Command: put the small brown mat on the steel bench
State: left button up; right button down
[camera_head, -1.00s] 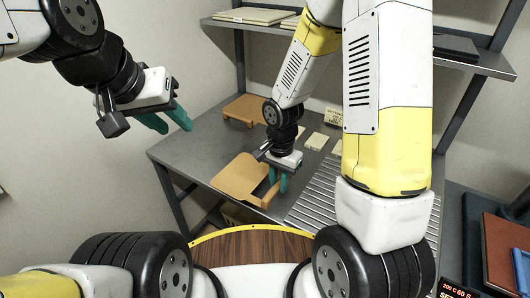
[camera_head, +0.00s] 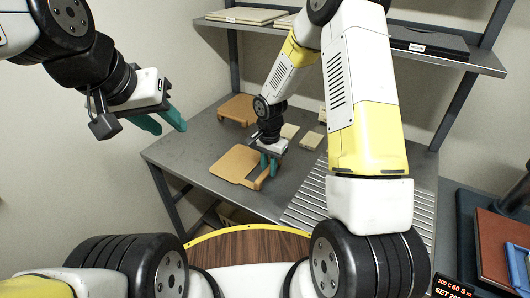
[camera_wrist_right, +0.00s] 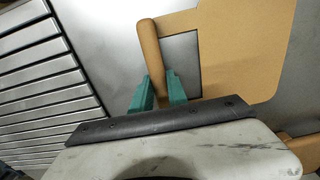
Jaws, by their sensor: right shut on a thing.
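A flat tan-brown mat (camera_head: 232,166) with a raised bar-like handle is at the front left of the steel bench (camera_head: 185,150). My right gripper (camera_head: 268,167) is shut on this handle. In the right wrist view the green fingers (camera_wrist_right: 160,88) stand on both sides of the handle (camera_wrist_right: 152,48), with the mat's flat part (camera_wrist_right: 235,45) to the right. The mat looks nearly level over the bench top; I cannot tell whether it touches. My left gripper (camera_head: 171,128) is open and empty, in the air at the left, away from the bench.
A similar tan piece (camera_head: 238,109) lies at the back left of the bench. Small pale blocks (camera_head: 311,140) lie behind my right gripper. A ribbed metal rack (camera_head: 305,200) covers the bench to the right. A shelf (camera_head: 400,42) runs above. Bench at the left is bare.

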jog(key=c, duration=1.3)
grip_release()
jog(key=shift+f, duration=0.1)
notch_tip(320, 180, up, 12)
jog(key=s+d+r+n+t, duration=0.15)
jog(key=s+r, duration=0.25)
jog(key=r, duration=0.4)
jog(key=s+d+r+n+t, duration=0.1)
jog(key=s+d+r+n, duration=0.15)
jog(key=s+r, duration=0.35)
jog(key=s+d+r+n+t+y, duration=0.2)
jog(key=s+r, duration=0.5)
jog(key=s, duration=0.4)
jog(key=shift+s+d+r+n+t, duration=0.2)
jog(key=shift+d+n+t, duration=0.1)
jog(key=shift+n+t, duration=0.6)
